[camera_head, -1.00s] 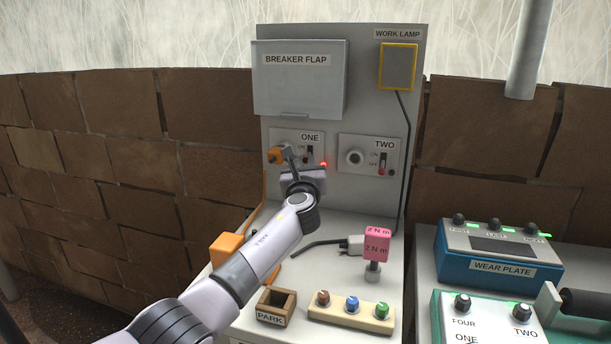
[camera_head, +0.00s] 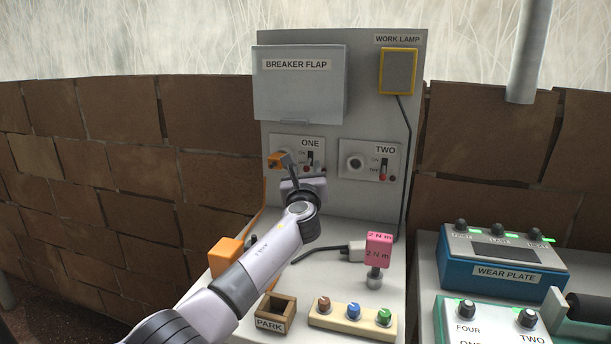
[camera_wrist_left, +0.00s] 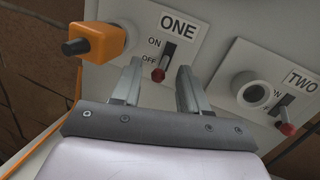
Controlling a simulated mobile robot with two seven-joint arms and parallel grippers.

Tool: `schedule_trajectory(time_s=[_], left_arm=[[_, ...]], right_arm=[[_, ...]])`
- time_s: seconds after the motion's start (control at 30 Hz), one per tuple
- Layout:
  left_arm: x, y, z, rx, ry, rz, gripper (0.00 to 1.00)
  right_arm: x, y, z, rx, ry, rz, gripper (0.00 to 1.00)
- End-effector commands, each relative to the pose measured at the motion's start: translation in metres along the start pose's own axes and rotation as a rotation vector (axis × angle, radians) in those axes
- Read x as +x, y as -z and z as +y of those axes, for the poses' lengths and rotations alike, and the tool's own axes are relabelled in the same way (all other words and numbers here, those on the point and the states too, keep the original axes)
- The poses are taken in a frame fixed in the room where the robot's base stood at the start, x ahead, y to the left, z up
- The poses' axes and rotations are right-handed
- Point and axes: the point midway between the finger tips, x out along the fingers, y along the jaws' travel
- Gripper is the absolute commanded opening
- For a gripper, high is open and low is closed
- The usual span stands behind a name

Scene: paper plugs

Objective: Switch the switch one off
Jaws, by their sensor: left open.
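Switch one (camera_head: 311,158) is on the upright panel under the ONE label. In the left wrist view its red-tipped lever (camera_wrist_left: 159,74) points down beside OFF. My left gripper (camera_wrist_left: 160,82) is open, with one finger on each side of the lever in that view; I cannot tell whether either touches it. In the head view my left gripper (camera_head: 295,166) is just left of and below the switch and partly covers the socket area. An orange plug (camera_wrist_left: 104,42) sits in the socket at ONE; it also shows in the head view (camera_head: 276,159). My right gripper is not in view.
Socket and switch TWO (camera_head: 370,162) are to the right, its lever down. A breaker flap (camera_head: 298,90) is above. On the bench are a grey plug (camera_head: 357,250), a pink block (camera_head: 378,250), a PARK box (camera_head: 285,302), an orange block (camera_head: 227,252) and a knob strip (camera_head: 380,330).

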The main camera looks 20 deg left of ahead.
Motion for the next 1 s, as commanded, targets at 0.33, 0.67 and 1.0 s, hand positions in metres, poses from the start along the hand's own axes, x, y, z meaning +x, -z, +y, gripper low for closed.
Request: schedule_trajectory(time_s=[0.33, 0.67, 1.0], left_arm=[[-0.025, -0.001, 0.0, 0.0, 0.001, 0.001, 0.44], [-0.058, 0.0, 0.001, 0.0, -0.001, 0.001, 0.44], [-0.071, 0.0, 0.0, 0.001, -0.001, 0.0, 0.44]], right_arm=[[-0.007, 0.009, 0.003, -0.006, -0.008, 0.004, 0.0], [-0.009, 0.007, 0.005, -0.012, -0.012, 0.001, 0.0], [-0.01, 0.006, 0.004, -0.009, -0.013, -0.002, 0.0]])
